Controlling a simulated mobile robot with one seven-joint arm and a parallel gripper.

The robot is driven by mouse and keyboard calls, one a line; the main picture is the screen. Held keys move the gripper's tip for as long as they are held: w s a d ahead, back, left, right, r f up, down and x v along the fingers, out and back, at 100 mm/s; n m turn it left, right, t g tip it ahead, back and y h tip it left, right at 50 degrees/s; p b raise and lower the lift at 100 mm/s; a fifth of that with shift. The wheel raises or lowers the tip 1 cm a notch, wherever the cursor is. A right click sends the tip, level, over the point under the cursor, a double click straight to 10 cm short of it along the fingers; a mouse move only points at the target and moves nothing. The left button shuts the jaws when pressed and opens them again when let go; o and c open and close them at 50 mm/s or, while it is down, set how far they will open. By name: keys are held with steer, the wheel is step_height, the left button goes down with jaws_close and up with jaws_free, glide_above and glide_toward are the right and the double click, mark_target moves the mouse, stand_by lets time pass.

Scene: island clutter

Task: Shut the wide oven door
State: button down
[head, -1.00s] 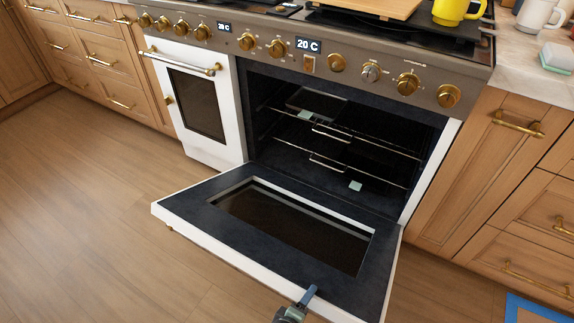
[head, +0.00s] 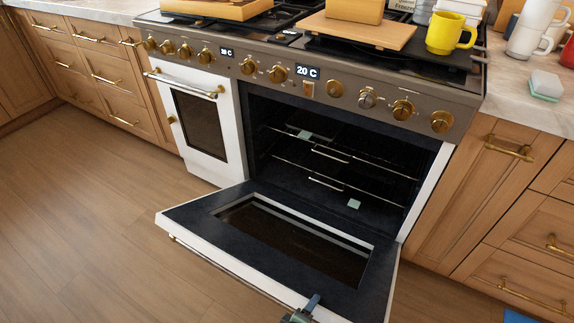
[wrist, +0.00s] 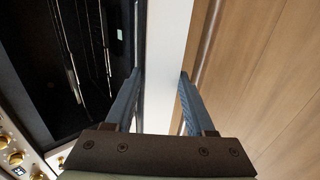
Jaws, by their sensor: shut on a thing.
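The wide oven door (head: 190,217) is hinged down and open, with its dark inner face and window facing up and its white front edge toward me. It slopes slightly upward from the hinge, by the look of it. My gripper (head: 312,302) is at the door's front edge, right of its middle. In the wrist view, my gripper (wrist: 158,88) has one finger on each side of the white door edge (wrist: 165,50), shut on it. The finger on the right lies beside the door's long handle bar (wrist: 207,45). The dark oven cavity (head: 290,120) with wire racks is exposed.
The narrow white oven door (head: 205,125) on the left is shut. Knobs line the front panel (head: 230,65). A yellow mug (head: 447,33) and a wooden board (head: 358,30) are on the stove top. Open wood floor (head: 80,200) lies at left.

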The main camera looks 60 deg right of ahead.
steer(key=shift+d+r+y+p, duration=0.15)
steer(key=shift+d+r+p, duration=0.3)
steer(key=shift+r+p, duration=0.25)
steer(key=shift+d+r+y+p, duration=0.15)
steer(key=shift+d+r+p, duration=0.3)
steer(key=shift+r+p, duration=0.2)
steer(key=shift+w+d+r+p, duration=0.1)
steer(key=shift+d+r+p, duration=0.5)
steer(key=shift+r+p, duration=0.45)
steer(key=shift+w+d+r+y+p, duration=0.1)
steer(key=shift+d+r+y+p, duration=0.5)
steer(key=shift+d+r+p, duration=0.9)
steer(key=shift+a+f+p, duration=0.15)
steer(key=shift+a+p, duration=0.15)
steer(key=shift+y, duration=0.6)
steer(key=shift+w+d+r+p, duration=0.1)
steer(key=shift+d+r+p, duration=1.75)
steer(key=shift+d+r, duration=0.25)
